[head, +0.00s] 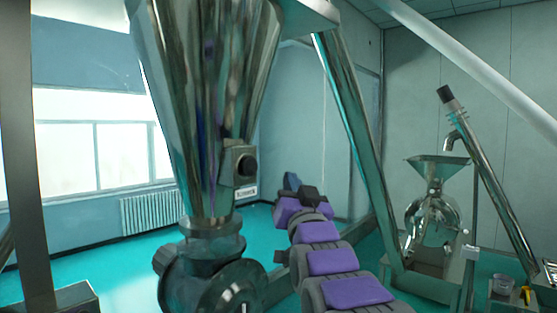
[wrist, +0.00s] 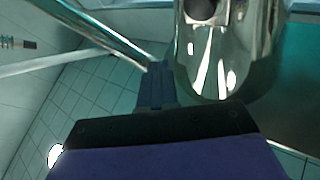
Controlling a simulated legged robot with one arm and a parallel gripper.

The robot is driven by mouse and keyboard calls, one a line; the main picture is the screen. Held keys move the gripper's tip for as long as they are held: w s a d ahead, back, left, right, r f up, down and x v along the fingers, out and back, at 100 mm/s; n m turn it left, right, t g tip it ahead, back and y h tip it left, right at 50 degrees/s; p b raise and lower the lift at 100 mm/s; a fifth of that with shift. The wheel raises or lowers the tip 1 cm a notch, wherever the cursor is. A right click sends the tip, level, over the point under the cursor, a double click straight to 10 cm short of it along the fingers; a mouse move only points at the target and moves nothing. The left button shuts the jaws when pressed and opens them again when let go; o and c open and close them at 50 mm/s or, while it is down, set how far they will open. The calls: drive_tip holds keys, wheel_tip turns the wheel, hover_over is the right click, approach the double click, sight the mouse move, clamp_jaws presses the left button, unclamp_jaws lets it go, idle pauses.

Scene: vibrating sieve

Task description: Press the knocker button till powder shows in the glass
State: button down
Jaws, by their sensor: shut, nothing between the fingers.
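The tall steel hopper (head: 205,90) stands left of centre in the head view. On its lower right side is a small grey box with a round black knocker button (head: 246,166) and a label below it. My gripper (head: 291,182) is to the right of the button and apart from it in the picture; its depth relative to the button is hard to judge. In the wrist view, my gripper (wrist: 156,84) is shut and empty, beside the shiny hopper (wrist: 218,60). A round black part, likely the button (wrist: 201,10), is at the top edge. I cannot clearly make out the glass or any powder.
A dark valve housing (head: 225,285) sits under the hopper. A slanted steel leg (head: 355,140) stands behind my arm. Green floor (head: 110,275) is open at the left.

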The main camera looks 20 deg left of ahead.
drive_tip(key=d+r, duration=0.2)
drive_tip(key=d, duration=0.1)
drive_tip(key=p, duration=0.4)
approach(256, 161)
drive_tip(key=shift+y, duration=0.3)
drive_tip(key=x, duration=0.5)
drive_tip(key=shift+w+a+f, duration=0.15)
drive_tip(key=shift+a, duration=0.25)
drive_tip(key=shift+d, duration=0.35)
drive_tip(key=shift+w+d+r+b, duration=0.1)
drive_tip(key=shift+d+r+b, duration=0.2)
drive_tip(key=shift+b, duration=0.15)
idle(1.1)
